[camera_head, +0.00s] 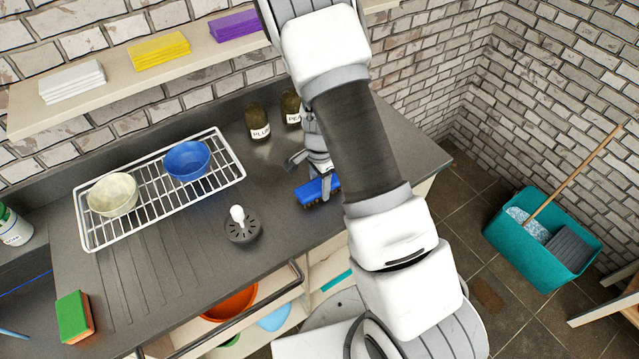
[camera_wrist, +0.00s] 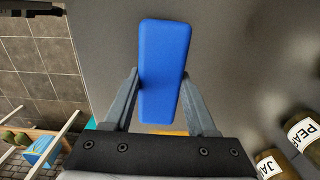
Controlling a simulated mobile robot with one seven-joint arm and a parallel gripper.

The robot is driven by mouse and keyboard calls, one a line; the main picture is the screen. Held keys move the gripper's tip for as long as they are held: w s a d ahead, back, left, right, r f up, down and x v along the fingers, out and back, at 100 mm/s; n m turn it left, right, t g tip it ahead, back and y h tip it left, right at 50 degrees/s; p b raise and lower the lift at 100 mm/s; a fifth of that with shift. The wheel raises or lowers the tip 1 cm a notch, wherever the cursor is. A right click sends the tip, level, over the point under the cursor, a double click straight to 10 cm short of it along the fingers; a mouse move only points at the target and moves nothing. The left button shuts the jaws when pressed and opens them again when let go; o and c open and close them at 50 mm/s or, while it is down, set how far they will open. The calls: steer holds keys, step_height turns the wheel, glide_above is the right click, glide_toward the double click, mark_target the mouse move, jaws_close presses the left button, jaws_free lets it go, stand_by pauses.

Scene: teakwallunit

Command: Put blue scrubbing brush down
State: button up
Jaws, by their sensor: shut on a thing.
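The blue scrubbing brush (camera_head: 316,190) is at the right part of the dark countertop (camera_head: 280,230) in the head view, partly hidden by my arm. My gripper (camera_head: 322,180) is shut on it from above. In the wrist view the brush's blue back (camera_wrist: 163,70) lies between the two grey fingers of my gripper (camera_wrist: 162,85), which press on its sides. The brush is at or just above the counter; I cannot tell whether its bristles touch the surface.
A wire rack (camera_head: 222,177) with a cream bowl (camera_head: 112,194) and a blue bowl (camera_head: 187,160) stands to the left. A dark round holder with a white knob (camera_head: 241,226) is nearer. Labelled jars (camera_head: 257,121) stand behind.

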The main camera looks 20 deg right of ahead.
mark_target(317, 185)
steer(key=o, duration=1.2)
step_height(317, 185, up, 18)
steer(key=f, duration=0.1)
steer(key=s+r+n+t, duration=0.5)
steer(key=s+r+n, duration=0.9)
steer(key=s+r, duration=0.4)
steer(key=shift+s+a+r+n+t, duration=0.25)
steer(key=shift+s+r+n+t, duration=0.1)
steer(key=shift+s, duration=0.95)
